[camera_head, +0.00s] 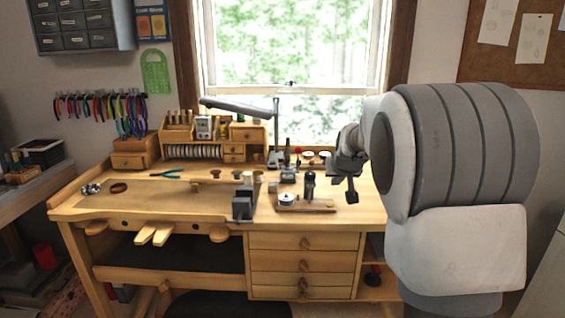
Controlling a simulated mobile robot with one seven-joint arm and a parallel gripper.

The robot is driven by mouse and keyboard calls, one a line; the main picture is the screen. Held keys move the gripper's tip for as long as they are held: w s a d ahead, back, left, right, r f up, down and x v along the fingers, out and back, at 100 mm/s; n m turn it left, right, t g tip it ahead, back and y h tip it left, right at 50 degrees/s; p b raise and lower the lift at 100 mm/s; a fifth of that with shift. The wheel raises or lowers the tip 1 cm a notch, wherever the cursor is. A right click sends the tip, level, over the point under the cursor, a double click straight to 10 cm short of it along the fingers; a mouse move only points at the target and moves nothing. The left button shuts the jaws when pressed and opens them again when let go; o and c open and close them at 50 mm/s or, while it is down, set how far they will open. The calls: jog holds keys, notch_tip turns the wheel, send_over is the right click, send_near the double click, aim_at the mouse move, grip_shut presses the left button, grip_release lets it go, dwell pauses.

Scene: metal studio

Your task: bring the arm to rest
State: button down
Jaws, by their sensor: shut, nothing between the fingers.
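My gripper (351,190) shows in the head view at the end of my arm, to the right of the middle. It is shut and empty, with its dark fingers pointing down above the right part of the wooden workbench (375,208). My arm (455,160) is bent, and its large grey and white links fill the right side of the view. The arm hides part of the wall and the bench's right end.
A small wooden board (318,208) with a dark upright tool stands left of my gripper. A dark block-shaped tool (243,205) sits near the bench's front edge. A lamp (240,107), a wooden organizer (242,133) and blue-handled pliers (167,174) are farther left.

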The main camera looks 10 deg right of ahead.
jog(key=s+a+r+n+g+y+p, duration=0.1)
jog(key=s+a+r+p, duration=0.2)
jog(key=s, duration=0.7)
jog(key=s+a+r+g+y+p, duration=0.1)
jog(key=s+a+r, duration=0.25)
jog(key=s, duration=0.55)
jog(key=s+a+r+n+p, duration=0.15)
jog(key=s+a, duration=0.35)
jog(key=s, duration=0.5)
jog(key=s+a+f+g+p, duration=0.1)
jog(key=s, duration=0.8)
jog(key=shift+s+f+p, duration=0.2)
jog(key=shift+p, duration=0.1)
